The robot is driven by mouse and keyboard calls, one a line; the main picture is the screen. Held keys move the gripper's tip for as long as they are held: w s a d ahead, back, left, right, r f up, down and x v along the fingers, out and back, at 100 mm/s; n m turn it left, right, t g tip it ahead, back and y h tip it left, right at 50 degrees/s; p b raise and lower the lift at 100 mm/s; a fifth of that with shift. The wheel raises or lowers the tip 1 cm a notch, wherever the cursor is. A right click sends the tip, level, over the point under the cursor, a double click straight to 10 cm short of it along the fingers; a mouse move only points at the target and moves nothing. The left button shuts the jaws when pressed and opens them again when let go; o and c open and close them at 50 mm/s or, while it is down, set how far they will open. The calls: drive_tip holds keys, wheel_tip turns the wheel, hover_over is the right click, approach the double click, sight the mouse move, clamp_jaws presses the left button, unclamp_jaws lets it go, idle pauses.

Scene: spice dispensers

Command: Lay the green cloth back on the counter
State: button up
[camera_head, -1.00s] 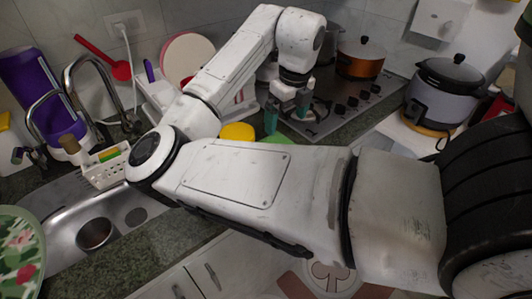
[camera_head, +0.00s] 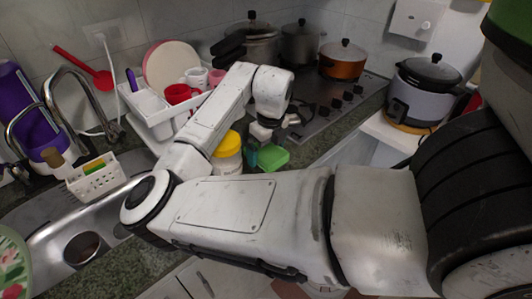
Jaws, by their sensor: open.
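A bright green piece (camera_head: 273,158), which looks like the green cloth, shows on the counter just above my forearm, beside a jar with a yellow lid (camera_head: 229,140). Its lower edge is hidden by my arm, and its full shape is too small to tell. My gripper (camera_head: 265,142) points down over the counter between the jar and the stove. It is open, with a teal fingertip close to the left side of the green piece. I cannot tell whether they touch.
The stove (camera_head: 325,110) with several pots lies behind and right of my gripper. A white dish rack (camera_head: 150,105) with cups stands to the left, and the sink (camera_head: 50,235) is further left. A rice cooker (camera_head: 422,95) stands at right. Speckled counter (camera_head: 345,135) is bare along the stove's front.

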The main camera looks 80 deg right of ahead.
drive_tip(key=shift+c, duration=0.4)
drive_tip(key=c, duration=0.8)
drive_tip(key=shift+r, duration=0.1)
